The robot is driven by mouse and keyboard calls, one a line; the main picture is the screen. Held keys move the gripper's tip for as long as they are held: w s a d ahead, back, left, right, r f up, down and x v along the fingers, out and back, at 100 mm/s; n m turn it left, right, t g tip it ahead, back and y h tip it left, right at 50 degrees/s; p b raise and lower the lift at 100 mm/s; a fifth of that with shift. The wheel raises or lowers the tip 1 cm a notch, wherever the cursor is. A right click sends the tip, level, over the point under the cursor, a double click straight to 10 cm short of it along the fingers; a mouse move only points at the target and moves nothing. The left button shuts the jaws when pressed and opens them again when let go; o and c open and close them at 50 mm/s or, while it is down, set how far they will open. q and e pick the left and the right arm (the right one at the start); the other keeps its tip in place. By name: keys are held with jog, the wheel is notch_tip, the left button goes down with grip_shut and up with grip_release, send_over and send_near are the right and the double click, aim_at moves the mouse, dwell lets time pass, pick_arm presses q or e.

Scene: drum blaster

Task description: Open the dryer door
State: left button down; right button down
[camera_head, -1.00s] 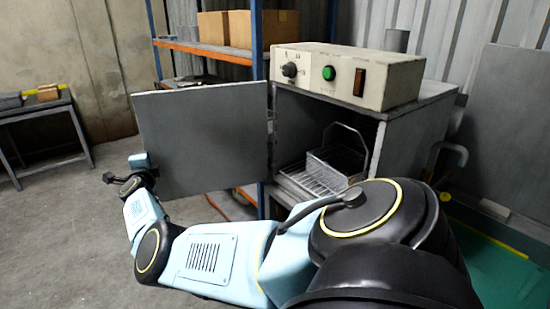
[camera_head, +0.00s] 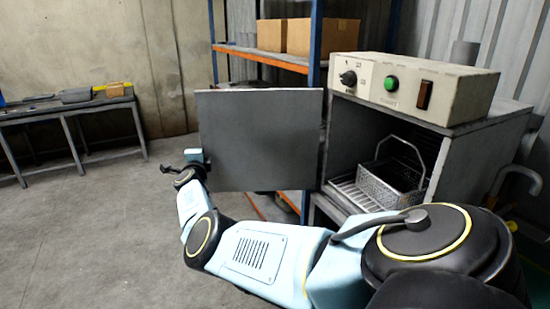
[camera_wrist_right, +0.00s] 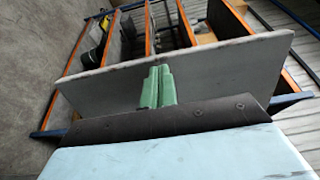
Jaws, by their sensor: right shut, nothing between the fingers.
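The dryer door (camera_head: 262,140), a flat grey panel, stands wide open to the left of the dryer (camera_head: 478,165). The dryer's inside shows, with a wire basket (camera_head: 390,184) on a rack. My right arm reaches across the front to the door's left edge, with its wrist (camera_head: 190,168) beside the lower left corner. In the right wrist view, my right gripper (camera_wrist_right: 157,72) has its green fingers together, at the face of the door panel (camera_wrist_right: 95,88). Whether they touch it I cannot tell. My left gripper is not in view.
A control box (camera_head: 412,85) with a knob, green button and switch sits on the dryer. A blue and orange shelf (camera_head: 262,55) with cardboard boxes (camera_head: 322,37) stands behind the door. A bench (camera_head: 70,108) stands far left. The floor (camera_head: 90,230) at left is clear.

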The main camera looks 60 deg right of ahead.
jog(key=a+p, duration=0.2)
jog(key=a, duration=1)
jog(key=shift+a, duration=0.25)
jog(key=s+a+f+n+t+y, duration=0.1)
jog(key=s+a+f+n+y, duration=0.3)
jog(key=f, duration=0.5)
jog(key=s+a+f+n+y, duration=0.2)
jog(key=a+f+n, duration=0.1)
jog(key=f+n, duration=0.5)
jog(key=s+a+f+n+t+y, duration=0.1)
jog(key=s+a+f+n+y, duration=0.25)
jog(key=f, duration=0.75)
jog(key=s+a+f+n+g+y, duration=0.2)
jog(key=s+a+f+n, duration=0.2)
jog(key=s+f, duration=0.45)
jog(key=s+a+f+n+g+y, duration=0.15)
jog(key=s+a+f+n, duration=0.25)
jog(key=s+f, duration=0.45)
jog(key=s+a+f+n+g, duration=0.1)
jog(key=s+f, duration=0.3)
jog(key=s, duration=0.8)
jog(key=s+a+f+n+g+y, duration=0.1)
jog(key=s+a+f+n+g, duration=0.1)
jog(key=s, duration=1.1)
jog(key=s+a+f+n+g+b, duration=0.1)
jog(key=s+f+n+g, duration=0.3)
jog(key=s, duration=0.8)
jog(key=shift+s+a+f+g, duration=0.25)
jog(key=shift+f+g, duration=0.4)
jog(key=shift+f, duration=0.2)
